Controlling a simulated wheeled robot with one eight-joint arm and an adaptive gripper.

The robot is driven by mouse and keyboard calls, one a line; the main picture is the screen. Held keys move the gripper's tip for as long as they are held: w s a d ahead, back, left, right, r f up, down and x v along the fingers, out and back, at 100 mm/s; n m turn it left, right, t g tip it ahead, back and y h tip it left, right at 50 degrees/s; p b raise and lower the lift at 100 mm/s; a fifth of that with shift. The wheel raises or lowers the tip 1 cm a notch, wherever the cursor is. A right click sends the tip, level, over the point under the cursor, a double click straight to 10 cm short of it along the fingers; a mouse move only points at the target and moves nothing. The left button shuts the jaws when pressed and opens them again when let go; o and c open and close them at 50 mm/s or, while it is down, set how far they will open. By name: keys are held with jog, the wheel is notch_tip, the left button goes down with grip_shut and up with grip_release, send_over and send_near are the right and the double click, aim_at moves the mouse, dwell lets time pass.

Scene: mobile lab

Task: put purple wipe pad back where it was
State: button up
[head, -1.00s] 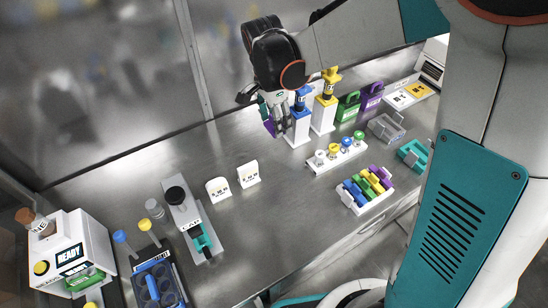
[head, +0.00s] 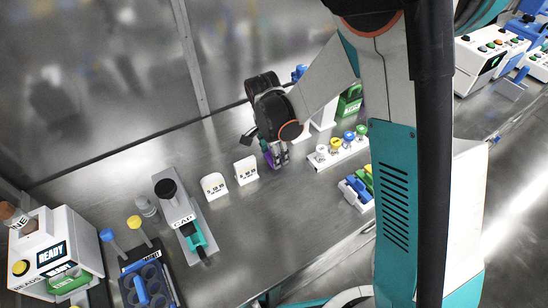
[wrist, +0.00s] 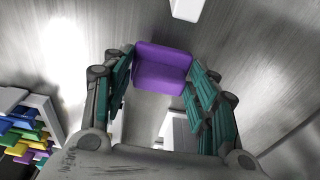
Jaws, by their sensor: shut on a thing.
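The purple wipe pad (wrist: 162,68) sits between the two teal-padded fingers of my gripper (wrist: 163,80) in the wrist view. My gripper is shut on it. In the head view my gripper (head: 276,158) holds the pad (head: 267,153) low over the bare bench; I cannot tell whether it touches. It is just right of two small white stands. A white rack of coloured pads (head: 349,196) stands to the right, partly hidden behind my arm. Several coloured pads (wrist: 22,128) also show at the left of the wrist view.
The white stands (head: 214,186) (head: 246,170) are close on the left. A rack of coloured-capped vials (head: 330,153) is at the right, with a green item (head: 349,103) behind. The CAP device (head: 182,215) is farther left. Bare bench lies in front of my gripper.

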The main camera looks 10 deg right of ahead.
aim_at(270, 159)
notch_tip(270, 159, down, 2)
jog(key=shift+f, duration=0.1)
jog(key=shift+c, duration=0.4)
jog(key=o, duration=1)
jog(key=shift+o, duration=0.2)
jog(key=shift+r, duration=0.2)
notch_tip(270, 159, up, 12)
jog(key=a+p, duration=0.1)
jog(key=p, duration=0.3)
jog(key=shift+s+a+f, duration=0.15)
jog(key=shift+s, duration=0.15)
